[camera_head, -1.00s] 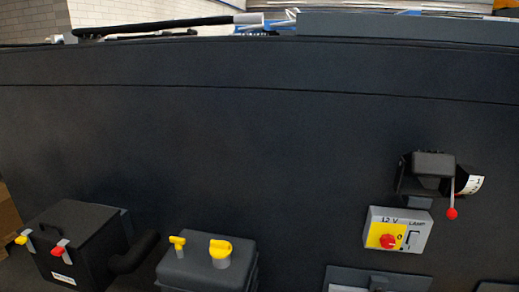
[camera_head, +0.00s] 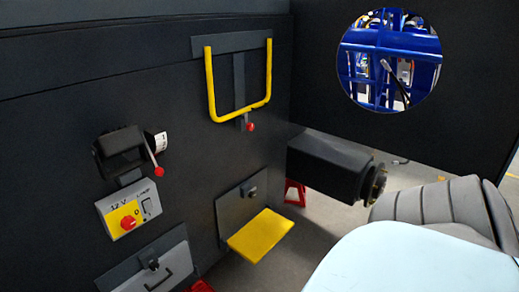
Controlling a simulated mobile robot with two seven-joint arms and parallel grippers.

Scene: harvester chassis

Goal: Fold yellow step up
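The yellow step (camera_head: 261,236) is a flat plate in the lower middle of the head view. It sticks out roughly level from the foot of a grey mounting plate (camera_head: 231,204) on the dark chassis wall. A small black latch or knob (camera_head: 250,191) sits on the mounting plate above the step. Neither of my grippers shows in the view.
A yellow U-shaped rail (camera_head: 240,114) with a red-knobbed lever hangs above the step. Left are a red-knobbed lever box (camera_head: 122,152) and a 12 V switch box (camera_head: 130,212).

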